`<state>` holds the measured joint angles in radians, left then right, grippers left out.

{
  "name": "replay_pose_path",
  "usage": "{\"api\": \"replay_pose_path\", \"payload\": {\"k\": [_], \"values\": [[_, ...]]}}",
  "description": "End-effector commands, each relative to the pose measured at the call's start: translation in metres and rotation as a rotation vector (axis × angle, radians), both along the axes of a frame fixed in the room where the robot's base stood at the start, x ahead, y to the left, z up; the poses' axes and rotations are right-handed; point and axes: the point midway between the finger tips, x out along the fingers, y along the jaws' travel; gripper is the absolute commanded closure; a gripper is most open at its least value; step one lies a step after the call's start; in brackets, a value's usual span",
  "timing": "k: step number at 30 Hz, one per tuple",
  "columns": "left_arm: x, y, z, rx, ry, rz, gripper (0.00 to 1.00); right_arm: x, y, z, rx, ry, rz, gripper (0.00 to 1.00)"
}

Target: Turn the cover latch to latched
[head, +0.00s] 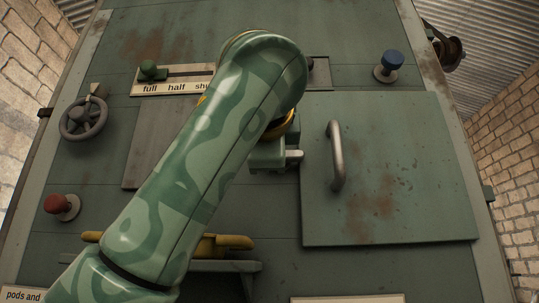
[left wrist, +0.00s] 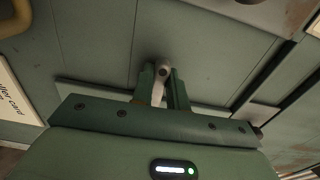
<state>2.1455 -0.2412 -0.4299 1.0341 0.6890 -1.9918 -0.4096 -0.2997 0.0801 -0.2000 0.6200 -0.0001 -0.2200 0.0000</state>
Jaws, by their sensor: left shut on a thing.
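The cover (head: 420,150) is a square green panel with rust stains and a grey bar handle (head: 337,155). It lies flat against the machine face in the head view. The latch (left wrist: 162,74) is a small light-grey metal lever with a round end, seen between my jaws in the left wrist view. In the head view a pale piece of it (head: 294,154) shows by the cover's left edge. My left gripper (left wrist: 165,92) is shut on the latch. My arm hides much of the area around it in the head view. My right gripper is not in view.
A handwheel (head: 83,118) and a red knob (head: 62,206) are at left. A blue knob (head: 390,66) is at upper right. A slide lever with a green knob (head: 149,70) runs above a label plate. A yellow bar (head: 235,242) sits below, partly behind my arm.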

Motion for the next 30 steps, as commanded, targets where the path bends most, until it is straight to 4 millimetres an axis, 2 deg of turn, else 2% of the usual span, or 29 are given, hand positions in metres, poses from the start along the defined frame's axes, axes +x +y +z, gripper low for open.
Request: {"api": "replay_pose_path", "payload": {"k": [9, 10, 11, 20, 25, 30], "values": [[0.002, -0.001, -0.003, -0.001, 0.006, 0.0, 1.0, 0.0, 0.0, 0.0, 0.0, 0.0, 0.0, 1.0], [0.002, -0.001, -0.003, -0.001, 0.006, 0.0, 0.79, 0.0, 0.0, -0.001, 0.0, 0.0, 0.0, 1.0], [0.002, -0.001, -0.003, -0.001, 0.006, 0.0, 0.75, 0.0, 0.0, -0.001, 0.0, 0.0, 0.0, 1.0], [-0.001, 0.0, -0.002, -0.001, 0.003, -0.001, 0.75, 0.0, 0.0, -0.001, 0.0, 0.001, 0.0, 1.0], [-0.021, -0.002, -0.004, -0.001, 0.001, -0.004, 0.75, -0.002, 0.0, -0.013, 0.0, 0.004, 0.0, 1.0], [-0.065, -0.002, -0.006, -0.001, 0.0, -0.005, 0.75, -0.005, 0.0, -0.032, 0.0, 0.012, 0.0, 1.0]]}}
